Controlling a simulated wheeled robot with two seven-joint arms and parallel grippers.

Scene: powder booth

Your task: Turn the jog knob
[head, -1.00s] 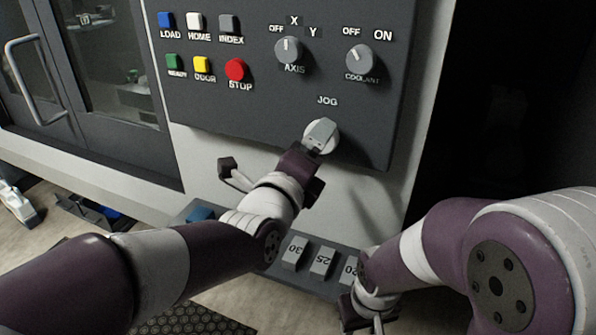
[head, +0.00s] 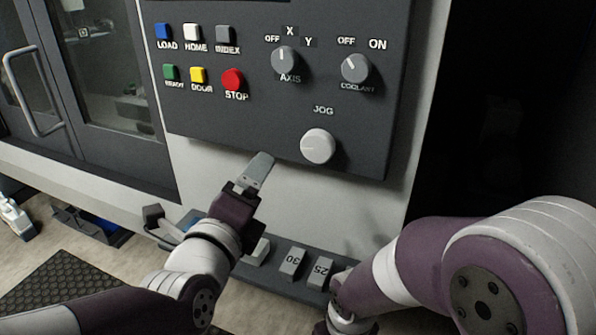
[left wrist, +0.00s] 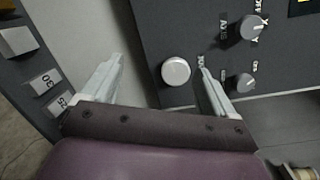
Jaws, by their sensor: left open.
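The jog knob (head: 318,147) is a round white knob at the lower right of the dark control panel, under the word JOG. A faint mark shows on its left side. My left gripper (head: 262,165) is below and left of the knob, apart from it and empty. In the left wrist view the open left gripper (left wrist: 158,78) has its two fingers spread wide, and the jog knob (left wrist: 176,71) shows between them, nearer the right finger. My right gripper (head: 345,322) is at the bottom edge, partly hidden by its arm and the frame edge.
The panel also holds the axis knob (head: 285,60), the coolant knob (head: 356,68), the red stop button (head: 232,79) and several other buttons. A grey ledge with numbered blocks (head: 292,262) lies below. A door handle (head: 30,95) is at left.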

